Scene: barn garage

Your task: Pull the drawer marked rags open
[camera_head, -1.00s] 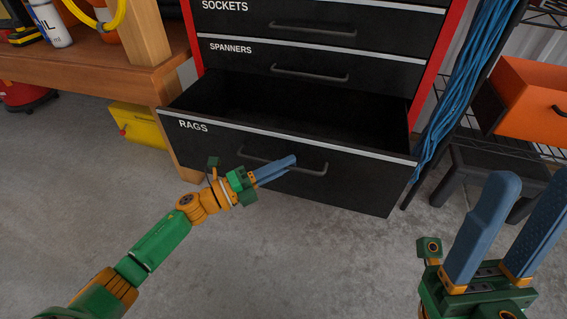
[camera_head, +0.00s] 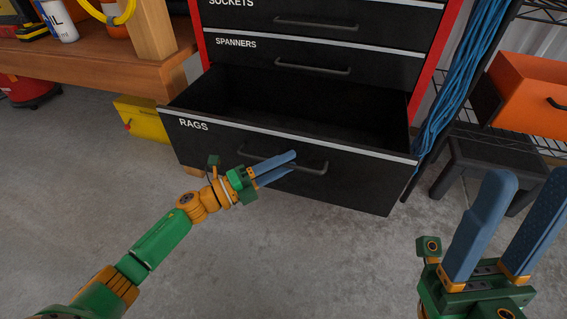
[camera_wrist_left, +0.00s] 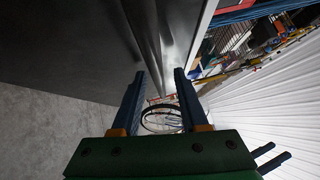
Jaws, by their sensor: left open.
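The drawer marked rags (camera_head: 200,145) is the bottom drawer of a black tool cabinet with red sides. It stands well open, and its dark inside looks empty. Its bar handle (camera_head: 314,170) runs across the front. My left gripper (camera_head: 291,163) is open, its blue fingers spread around or beside the handle; I cannot tell if they touch it. In the left wrist view the two fingers (camera_wrist_left: 158,75) are apart, with a dark panel and a grey metal strip just beyond them. My right gripper (camera_head: 528,185) is open and empty at the lower right.
The spanners drawer (camera_head: 350,60) and the sockets drawer above are shut. A wooden bench (camera_head: 90,70) with a yellow box (camera_head: 145,120) under it stands at left. The concrete floor in front is clear.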

